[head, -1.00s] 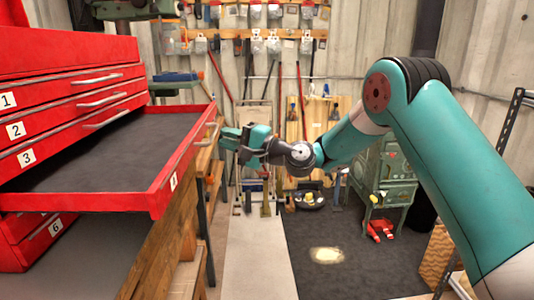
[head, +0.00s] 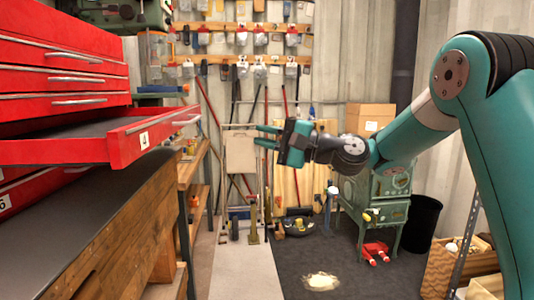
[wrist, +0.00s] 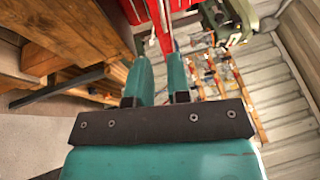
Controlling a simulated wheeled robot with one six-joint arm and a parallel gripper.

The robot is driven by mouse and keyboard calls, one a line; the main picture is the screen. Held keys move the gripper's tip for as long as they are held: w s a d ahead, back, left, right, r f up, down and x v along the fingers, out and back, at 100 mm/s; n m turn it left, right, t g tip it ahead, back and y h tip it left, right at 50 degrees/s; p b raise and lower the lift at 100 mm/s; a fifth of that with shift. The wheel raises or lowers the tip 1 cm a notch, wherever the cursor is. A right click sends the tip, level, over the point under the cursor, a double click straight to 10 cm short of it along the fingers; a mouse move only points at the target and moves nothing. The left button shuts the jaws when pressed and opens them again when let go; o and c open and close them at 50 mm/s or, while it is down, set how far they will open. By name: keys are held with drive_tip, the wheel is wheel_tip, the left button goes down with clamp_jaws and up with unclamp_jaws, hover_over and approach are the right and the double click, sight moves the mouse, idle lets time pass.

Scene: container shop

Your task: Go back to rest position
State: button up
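My gripper (head: 262,136) is at the end of my teal arm, left of the arm's wrist joint in the head view. Its two fingers point left and stand apart, with nothing between them. In the wrist view the two teal fingers (wrist: 162,75) also show a clear gap. The red drawer labelled 4 (head: 115,147) is pulled out of the red tool cabinet (head: 60,70) at the left. My gripper is to the right of the drawer's handle (head: 186,119) and apart from it.
The cabinet stands on a wooden workbench (head: 110,235). Long-handled tools lean on the back wall. A green machine (head: 385,190), a cardboard box (head: 370,118) and a black bin (head: 423,220) stand at the right. The dark floor mat (head: 350,275) has a pale patch on it.

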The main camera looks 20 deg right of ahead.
drive_tip(key=shift+s+d, duration=0.15)
idle(0.3)
drive_tip(key=s+a+f+n+g+h, duration=0.4)
drive_tip(key=s+a+f+n+g, duration=0.3)
drive_tip(key=s+a, duration=0.45)
drive_tip(key=s+d+f+n+g+h, duration=0.1)
drive_tip(key=s+d+f+n+h, duration=0.15)
drive_tip(key=s, duration=0.45)
drive_tip(key=s+d+f+n+g+h, duration=0.2)
drive_tip(key=s+f+n+h, duration=0.15)
drive_tip(key=s, duration=0.35)
drive_tip(key=s+d+f+n+g+h, duration=0.1)
drive_tip(key=s+d+f+n+h, duration=0.2)
drive_tip(key=s, duration=0.4)
wheel_tip(320, 180, up, 21)
drive_tip(key=m+p, duration=0.1)
drive_tip(key=p, duration=2)
drive_tip(key=shift+f+y, duration=0.15)
drive_tip(key=shift+y, duration=0.25)
